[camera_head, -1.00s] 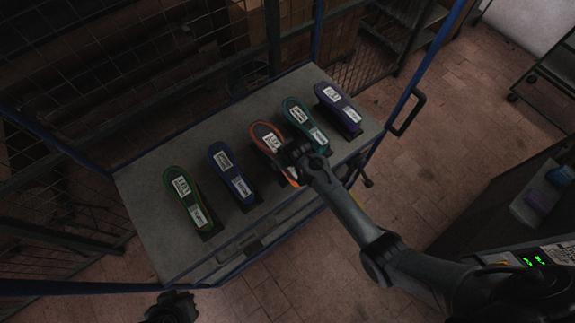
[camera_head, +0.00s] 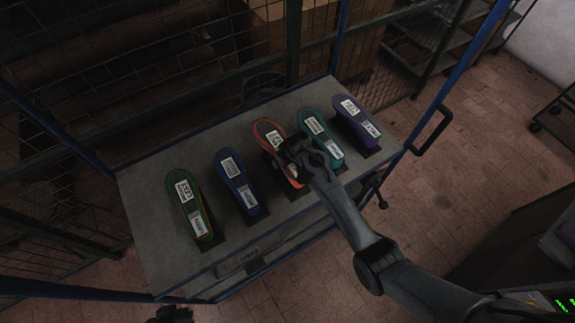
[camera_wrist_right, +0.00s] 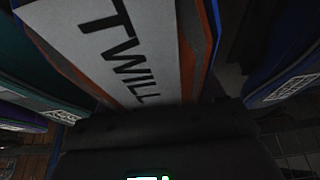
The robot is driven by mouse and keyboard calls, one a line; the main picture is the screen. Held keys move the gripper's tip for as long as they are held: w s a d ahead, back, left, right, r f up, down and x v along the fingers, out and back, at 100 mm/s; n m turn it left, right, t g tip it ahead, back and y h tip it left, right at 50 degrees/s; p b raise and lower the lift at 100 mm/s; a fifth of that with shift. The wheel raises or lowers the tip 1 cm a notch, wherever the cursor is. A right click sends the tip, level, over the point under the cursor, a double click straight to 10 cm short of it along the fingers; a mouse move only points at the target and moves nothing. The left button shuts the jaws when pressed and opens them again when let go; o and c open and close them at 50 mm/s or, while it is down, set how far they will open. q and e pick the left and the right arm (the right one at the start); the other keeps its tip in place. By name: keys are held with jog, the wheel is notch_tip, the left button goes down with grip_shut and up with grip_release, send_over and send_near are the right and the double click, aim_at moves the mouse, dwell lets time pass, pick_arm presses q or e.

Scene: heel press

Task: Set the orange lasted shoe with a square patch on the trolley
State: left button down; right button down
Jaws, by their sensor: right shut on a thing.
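The orange shoe (camera_head: 266,131) stands in a row of shoes on the grey trolley top (camera_head: 150,222). Its toe points to the back and it bears white labels. In the right wrist view the orange shoe (camera_wrist_right: 130,50) fills the middle, with a large label reading TWILL. My right gripper (camera_head: 290,155) is shut on this shoe and covers part of its near half. I cannot tell whether its sole touches the top, and no square patch can be made out.
Green (camera_head: 189,203) and blue (camera_head: 236,183) shoes stand left of the orange one. Teal (camera_head: 322,138) and purple (camera_head: 356,121) shoes stand right, the teal one close to my right gripper. Blue posts and wire mesh (camera_head: 60,150) border the trolley.

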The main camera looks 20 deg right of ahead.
jog(key=shift+w+a+f+b, duration=0.1)
jog(key=shift+w+f+b, duration=0.05)
jog(key=shift+w+b, duration=0.4)
jog(key=shift+s+f+b, duration=0.1)
jog(key=shift+f+b, duration=0.35)
jog(key=shift+f, duration=0.65)
jog(key=shift+f, duration=0.1)
jog(key=shift+f, duration=0.15)
jog(key=shift+f+b, duration=0.4)
jog(key=shift+f, duration=0.1)
